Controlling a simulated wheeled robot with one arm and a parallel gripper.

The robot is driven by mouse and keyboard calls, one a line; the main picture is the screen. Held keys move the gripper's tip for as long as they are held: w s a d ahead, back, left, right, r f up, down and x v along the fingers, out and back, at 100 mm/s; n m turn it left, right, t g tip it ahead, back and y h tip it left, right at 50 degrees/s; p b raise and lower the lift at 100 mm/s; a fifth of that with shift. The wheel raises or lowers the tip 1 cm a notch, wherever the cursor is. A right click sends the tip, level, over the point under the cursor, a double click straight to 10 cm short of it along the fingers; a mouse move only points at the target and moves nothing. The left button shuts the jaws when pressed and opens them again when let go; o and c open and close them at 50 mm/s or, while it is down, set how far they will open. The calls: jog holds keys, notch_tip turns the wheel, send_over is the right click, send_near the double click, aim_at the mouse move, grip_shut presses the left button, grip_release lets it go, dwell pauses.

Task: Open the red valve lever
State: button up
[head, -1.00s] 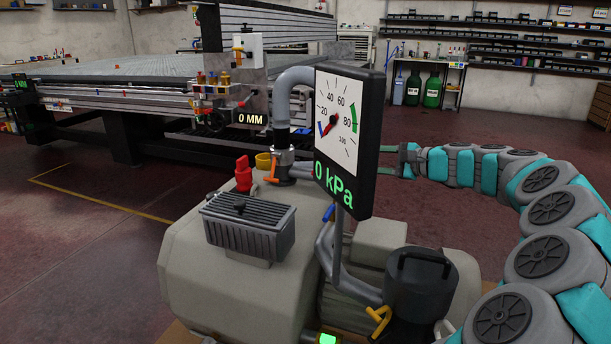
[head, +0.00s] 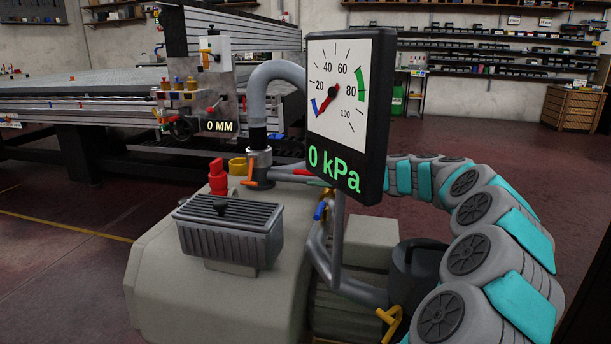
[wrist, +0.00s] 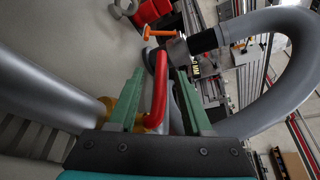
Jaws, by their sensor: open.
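The red valve lever (wrist: 157,92) stands between my gripper's two green fingers in the wrist view, joined near its lower end to a brass fitting (wrist: 127,103). My gripper (wrist: 160,73) is open around the lever; I cannot tell whether either finger touches it. In the head view the lever's red end (head: 303,172) shows at the left edge of the gauge, beside a green finger. The gauge (head: 345,110) hides most of my gripper there and reads 0 kPa.
An orange handle (head: 250,172) sits on the pipe joint, with a red knob (head: 217,177) to its left on the pump (head: 190,290). A thick grey hose (wrist: 285,75) arches close on the right in the wrist view. The grid table (head: 80,82) stands behind.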

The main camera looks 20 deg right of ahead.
aim_at(306, 173)
jog(key=shift+x, duration=1.9)
jog(key=shift+c, duration=0.3)
grip_shut()
